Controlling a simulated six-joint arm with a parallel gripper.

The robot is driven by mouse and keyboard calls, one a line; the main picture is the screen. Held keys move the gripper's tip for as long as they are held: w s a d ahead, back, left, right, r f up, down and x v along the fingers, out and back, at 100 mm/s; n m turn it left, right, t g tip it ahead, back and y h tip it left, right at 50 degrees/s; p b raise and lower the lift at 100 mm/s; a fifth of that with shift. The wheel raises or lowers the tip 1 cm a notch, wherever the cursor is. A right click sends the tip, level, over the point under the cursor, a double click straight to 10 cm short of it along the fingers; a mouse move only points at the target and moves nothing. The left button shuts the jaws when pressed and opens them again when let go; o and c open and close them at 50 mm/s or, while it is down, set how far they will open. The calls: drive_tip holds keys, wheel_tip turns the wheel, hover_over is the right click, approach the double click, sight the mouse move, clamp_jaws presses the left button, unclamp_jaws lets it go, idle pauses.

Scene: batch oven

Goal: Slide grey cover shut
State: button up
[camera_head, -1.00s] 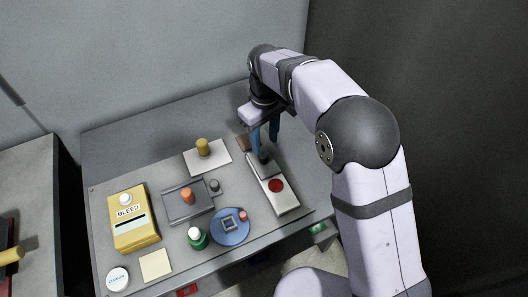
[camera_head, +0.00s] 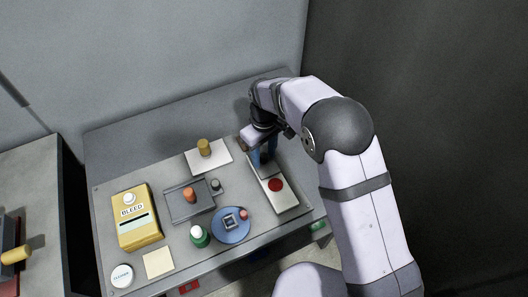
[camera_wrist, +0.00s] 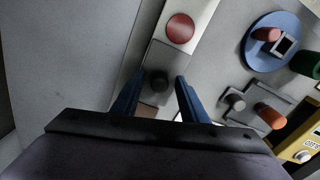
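The grey cover (camera_head: 270,173) lies on a long white base (camera_head: 287,203) at the right of the table, at the end nearer the wall. A red disc (camera_head: 275,185) shows uncovered on the base beside it. In the wrist view the grey cover (camera_wrist: 170,57) carries a dark round knob (camera_wrist: 158,81). My gripper (camera_wrist: 159,78) is open, with its two blue fingers on either side of the knob and a gap to each. In the head view my gripper (camera_head: 263,157) is low over the cover and hides the knob.
Left of the base are a blue round plate (camera_head: 231,229), a grey plate with an orange knob (camera_head: 189,195), a white plate with a tan knob (camera_head: 204,148), and a yellow BLEED box (camera_head: 137,218). A green knob (camera_head: 200,236) stands near the front.

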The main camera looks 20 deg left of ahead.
clamp_jaws()
drive_tip(key=shift+s+d+b, duration=0.35)
drive_tip(key=shift+s+d, duration=1.65)
unclamp_jaws()
drive_tip(key=shift+r, duration=0.1)
wheel_tip(320, 180, up, 7)
drive_tip(key=b, duration=0.2)
drive_tip(key=shift+r, duration=0.1)
